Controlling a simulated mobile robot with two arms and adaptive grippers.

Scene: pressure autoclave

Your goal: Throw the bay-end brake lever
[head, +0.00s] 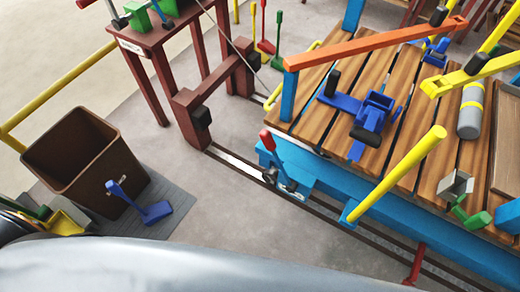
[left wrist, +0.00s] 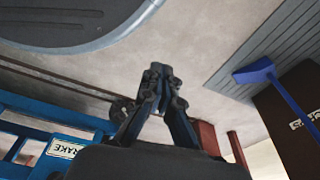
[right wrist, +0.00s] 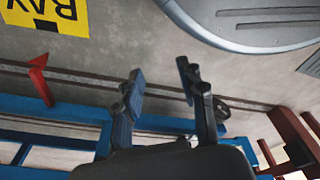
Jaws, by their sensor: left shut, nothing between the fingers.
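In the head view a lever (head: 278,160) with a red handle stands tilted on a blue bracket at the near-left end of the blue, wood-decked cart (head: 400,218). In the left wrist view a white label reading "BRAKE" (left wrist: 65,149) sits on blue framework. My left gripper (left wrist: 165,75) has its fingertips together with nothing between them, above the grey floor; the lever's handle cannot be made out there. My right gripper (right wrist: 160,70) has its fingers apart and empty, with blue framework behind it. Neither gripper shows in the head view.
Dark rails (head: 240,165) run along the floor under the cart. A brown bin (head: 75,160) and a blue long-handled tool (head: 135,205) stand on a grey mat at left. A dark red frame (head: 190,110) stands behind the cart's end. Floor between bin and cart is clear.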

